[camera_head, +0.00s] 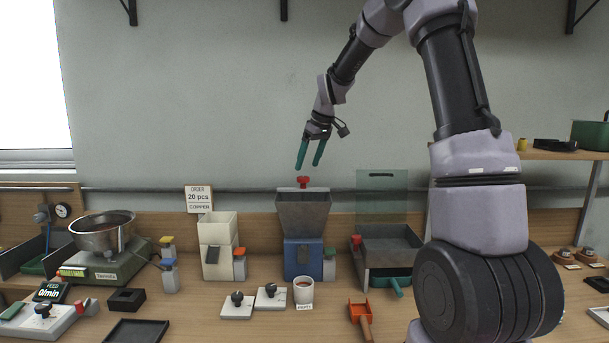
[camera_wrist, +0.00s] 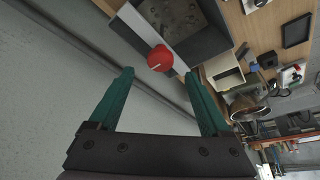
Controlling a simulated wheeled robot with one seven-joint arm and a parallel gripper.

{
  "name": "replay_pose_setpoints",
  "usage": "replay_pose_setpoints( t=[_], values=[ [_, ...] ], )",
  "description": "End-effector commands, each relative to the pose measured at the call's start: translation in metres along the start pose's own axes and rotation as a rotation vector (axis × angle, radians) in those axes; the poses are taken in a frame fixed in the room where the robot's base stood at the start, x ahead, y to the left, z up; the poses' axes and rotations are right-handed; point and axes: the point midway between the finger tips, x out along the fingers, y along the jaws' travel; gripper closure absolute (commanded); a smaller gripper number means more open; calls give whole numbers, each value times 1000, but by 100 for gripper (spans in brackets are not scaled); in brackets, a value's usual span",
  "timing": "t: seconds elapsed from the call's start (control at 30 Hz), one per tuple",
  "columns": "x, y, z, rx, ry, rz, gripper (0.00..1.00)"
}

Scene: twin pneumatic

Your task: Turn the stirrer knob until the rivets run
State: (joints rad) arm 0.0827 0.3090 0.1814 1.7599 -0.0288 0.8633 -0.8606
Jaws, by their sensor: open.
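The red stirrer knob (camera_head: 303,181) stands at the top back of a grey hopper (camera_head: 303,212) on a blue body. The hopper (camera_wrist: 205,42) shows there with small dull pieces inside, too small to tell clearly. My gripper (camera_head: 308,166) is open and empty, fingers pointing down, just above the knob. In the wrist view the knob lies just beyond and between my fingertips (camera_wrist: 159,72), with no contact visible.
A horizontal rail (camera_head: 140,189) runs along the wall behind the hopper. A white hopper (camera_head: 217,230) stands to the left, and a grey tray unit (camera_head: 390,240) with a clear upright panel to the right. A white cup (camera_head: 303,290) sits in front. The air around my gripper is clear.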

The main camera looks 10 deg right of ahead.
Motion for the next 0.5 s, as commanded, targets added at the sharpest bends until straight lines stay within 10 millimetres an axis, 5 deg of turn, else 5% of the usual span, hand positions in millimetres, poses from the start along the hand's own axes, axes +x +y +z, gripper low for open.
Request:
replay_pose_setpoints(
  t=[0.2, 0.5],
  values=[
    [36, 0, 0, 2, -1, -2, 18],
    [50, 0, 0, 1, 1, 1, 18]
  ],
)
